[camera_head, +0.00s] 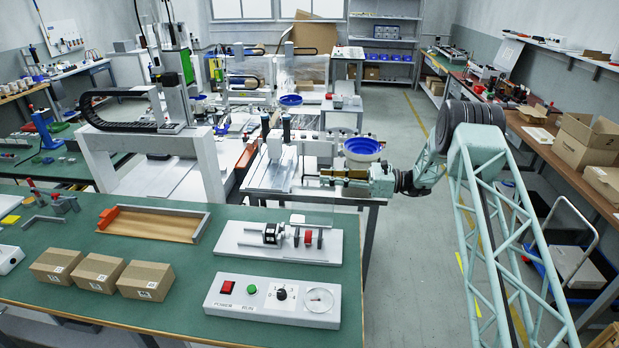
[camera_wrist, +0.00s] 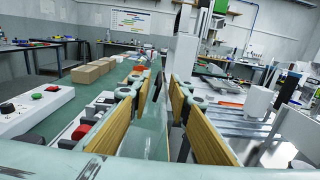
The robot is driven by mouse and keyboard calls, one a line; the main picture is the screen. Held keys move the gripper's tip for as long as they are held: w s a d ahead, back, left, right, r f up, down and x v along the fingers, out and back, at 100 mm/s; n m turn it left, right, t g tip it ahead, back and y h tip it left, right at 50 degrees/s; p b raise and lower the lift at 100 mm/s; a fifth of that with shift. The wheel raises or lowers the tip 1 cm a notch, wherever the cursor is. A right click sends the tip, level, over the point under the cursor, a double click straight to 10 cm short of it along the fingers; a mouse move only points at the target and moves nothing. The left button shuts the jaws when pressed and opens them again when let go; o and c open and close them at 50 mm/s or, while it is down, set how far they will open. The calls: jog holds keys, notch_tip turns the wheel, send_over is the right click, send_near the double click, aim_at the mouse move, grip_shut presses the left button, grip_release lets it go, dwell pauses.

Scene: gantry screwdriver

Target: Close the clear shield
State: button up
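The clear shield (camera_head: 318,213) is a faint, see-through panel standing raised over the white motor fixture (camera_head: 335,248); its edges are hard to make out. In the wrist view a pale translucent panel (camera_wrist: 157,135), apparently the shield, shows between the fingers. My gripper (camera_head: 320,178) reaches in from the right, just above and behind the fixture. In the wrist view my gripper (camera_wrist: 160,100) is open, with its two tan finger pads well apart. I cannot tell whether either pad touches the panel.
A white control box (camera_head: 230,308) with a red switch, green button, knob and gauge sits in front of the fixture. Several cardboard boxes (camera_head: 97,272) and a wooden-bottomed tray (camera_head: 155,225) stand to the left on the green bench. The bench's right edge is close by.

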jog(key=shift+w+a+b, duration=0.1)
jog(key=shift+a+b, duration=0.2)
jog(key=shift+a, duration=3.1)
grip_shut()
